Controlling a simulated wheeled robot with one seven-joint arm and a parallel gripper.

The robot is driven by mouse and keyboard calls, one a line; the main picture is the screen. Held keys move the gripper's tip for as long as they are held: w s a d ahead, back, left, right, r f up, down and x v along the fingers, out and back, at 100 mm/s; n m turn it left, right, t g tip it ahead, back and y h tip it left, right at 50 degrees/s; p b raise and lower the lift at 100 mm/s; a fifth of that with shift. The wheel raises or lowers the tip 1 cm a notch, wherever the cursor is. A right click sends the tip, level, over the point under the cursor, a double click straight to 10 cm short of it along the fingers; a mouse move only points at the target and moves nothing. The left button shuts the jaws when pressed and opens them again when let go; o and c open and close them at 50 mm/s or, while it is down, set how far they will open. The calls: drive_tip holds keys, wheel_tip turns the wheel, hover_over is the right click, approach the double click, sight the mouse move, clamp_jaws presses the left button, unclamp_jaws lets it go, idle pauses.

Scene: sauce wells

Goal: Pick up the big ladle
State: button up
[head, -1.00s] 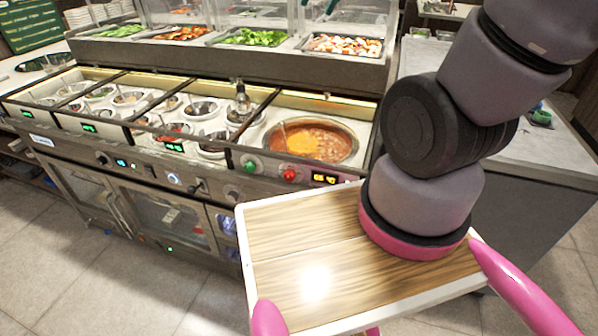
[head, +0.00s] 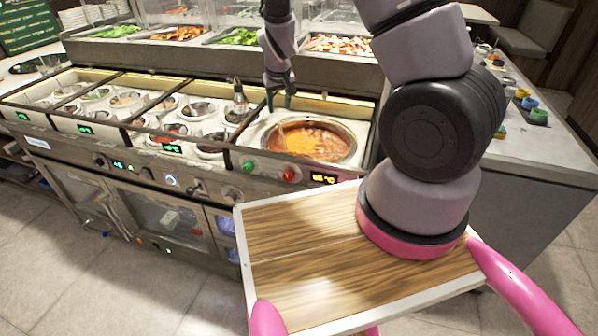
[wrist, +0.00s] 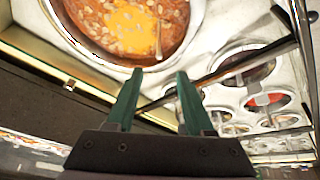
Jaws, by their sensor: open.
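The big ladle (head: 282,136) stands in the large round pot (head: 350,150) of orange-red soup. Its thin handle leans at the pot's left side, and its bowl is hidden in the soup. The ladle handle also shows in the wrist view (wrist: 158,42), small and just beyond the gap between my fingertips. My gripper (head: 279,103) is open and empty, above the back left rim of the pot. In the wrist view my green fingers (wrist: 160,72) are spread apart, apparently short of the handle.
Several small sauce wells (head: 200,108) with their own utensils lie left of the pot, behind a dark divider bar (wrist: 235,60). A raised salad counter (head: 200,52) with a glass guard stands behind. A grey counter (head: 545,150) is at the right.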

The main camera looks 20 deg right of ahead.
sight(281, 126)
drive_tip(key=x, duration=0.7)
drive_tip(key=shift+s+f, duration=0.2)
drive_tip(key=shift+f, duration=0.2)
drive_tip(key=x, duration=0.5)
drive_tip(key=shift+d, duration=0.1)
drive_tip(key=shift+c, duration=0.3)
clamp_jaws()
idle(0.5)
